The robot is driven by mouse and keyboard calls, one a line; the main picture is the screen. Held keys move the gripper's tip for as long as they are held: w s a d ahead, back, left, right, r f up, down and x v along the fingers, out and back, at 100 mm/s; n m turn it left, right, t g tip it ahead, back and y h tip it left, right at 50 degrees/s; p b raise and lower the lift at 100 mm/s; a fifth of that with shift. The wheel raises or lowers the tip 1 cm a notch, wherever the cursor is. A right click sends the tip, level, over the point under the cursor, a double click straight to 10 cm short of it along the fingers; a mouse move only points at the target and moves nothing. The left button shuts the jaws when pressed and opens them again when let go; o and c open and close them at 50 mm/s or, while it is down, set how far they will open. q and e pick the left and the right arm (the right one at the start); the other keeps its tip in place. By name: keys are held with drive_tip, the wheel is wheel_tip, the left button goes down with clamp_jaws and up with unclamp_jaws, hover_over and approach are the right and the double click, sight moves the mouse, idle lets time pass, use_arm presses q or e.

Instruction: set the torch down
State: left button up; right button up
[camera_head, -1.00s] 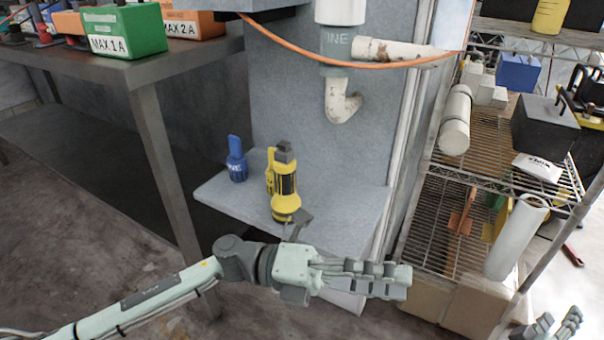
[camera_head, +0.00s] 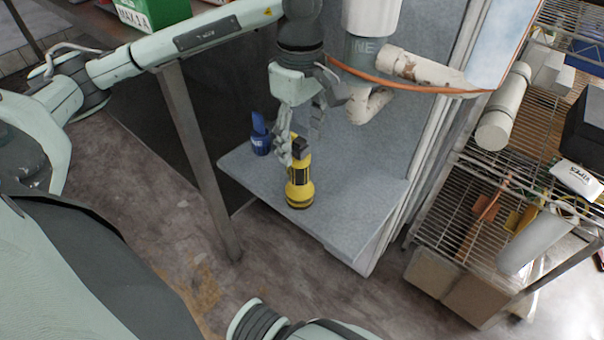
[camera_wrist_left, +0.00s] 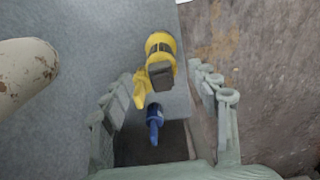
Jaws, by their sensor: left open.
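The yellow and black torch (camera_head: 299,184) stands upright on the grey ledge (camera_head: 345,215) in the head view. My left gripper (camera_head: 300,150) reaches down from above, just behind the torch's top, with its fingers apart. In the left wrist view the torch (camera_wrist_left: 160,55) shows beyond the open fingers of my left gripper (camera_wrist_left: 165,95), and nothing is clamped between them. Whether a finger touches the torch is hard to tell. My right gripper is not in view.
A blue bottle-like item (camera_head: 260,135) stands on the ledge left of the torch. A white pipe (camera_head: 370,100) and an orange cable (camera_head: 420,88) hang close right of my left gripper. A wire shelf (camera_head: 470,190) stands at the right. The ledge's front right is clear.

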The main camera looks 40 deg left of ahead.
sight(300, 157)
use_arm(q)
wheel_tip(300, 157, down, 4)
drive_tip(key=shift+s+a+f, duration=0.1)
drive_tip(key=shift+f, duration=0.15)
drive_tip(key=shift+c, duration=0.2)
clamp_jaws()
